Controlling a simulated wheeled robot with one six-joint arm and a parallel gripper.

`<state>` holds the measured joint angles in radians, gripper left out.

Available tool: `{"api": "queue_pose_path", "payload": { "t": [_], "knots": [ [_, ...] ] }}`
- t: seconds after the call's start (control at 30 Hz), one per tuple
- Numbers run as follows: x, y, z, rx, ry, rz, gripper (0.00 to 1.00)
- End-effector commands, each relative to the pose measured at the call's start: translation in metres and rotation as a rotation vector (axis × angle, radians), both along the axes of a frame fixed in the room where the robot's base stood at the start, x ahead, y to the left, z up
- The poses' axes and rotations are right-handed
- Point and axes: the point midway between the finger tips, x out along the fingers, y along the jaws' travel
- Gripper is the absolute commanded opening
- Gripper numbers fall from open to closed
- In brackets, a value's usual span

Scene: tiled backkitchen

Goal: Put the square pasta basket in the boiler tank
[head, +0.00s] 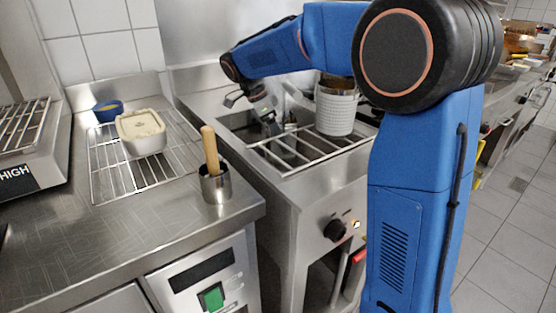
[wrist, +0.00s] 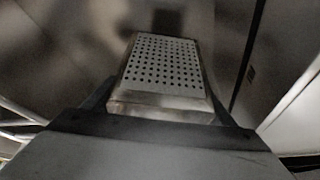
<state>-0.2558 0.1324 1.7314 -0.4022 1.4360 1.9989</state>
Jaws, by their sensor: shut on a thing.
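The boiler tank (head: 238,121) is the dark rectangular opening in the steel counter, in the middle of the head view. My gripper (head: 266,117) points down over this opening. The square pasta basket (wrist: 160,72) shows in the wrist view as a perforated metal box straight ahead of my gripper. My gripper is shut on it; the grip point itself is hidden. In the head view the basket is mostly hidden by my gripper and the tank edge, so I cannot tell how deep it sits.
Left are a white dish (head: 142,136), a blue bowl (head: 107,112) and a metal cup (head: 214,187) with a wooden-handled tool (head: 210,150). A control knob (head: 334,231) is on the front.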

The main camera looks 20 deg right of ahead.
Motion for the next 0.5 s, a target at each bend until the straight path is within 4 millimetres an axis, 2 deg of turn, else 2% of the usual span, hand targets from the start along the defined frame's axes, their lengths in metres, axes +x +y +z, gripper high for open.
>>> {"api": "queue_pose_path", "payload": {
  "t": [0.1, 0.37, 0.5],
  "knots": [
    [0.0, 0.0, -0.018, -0.001, 0.0, 0.0, 0.41],
    [0.0, 0.0, -0.035, 0.0, 0.0, 0.001, 0.41],
    [0.0, 0.0, -0.05, -0.001, 0.002, 0.001, 0.41]
  ]
}}
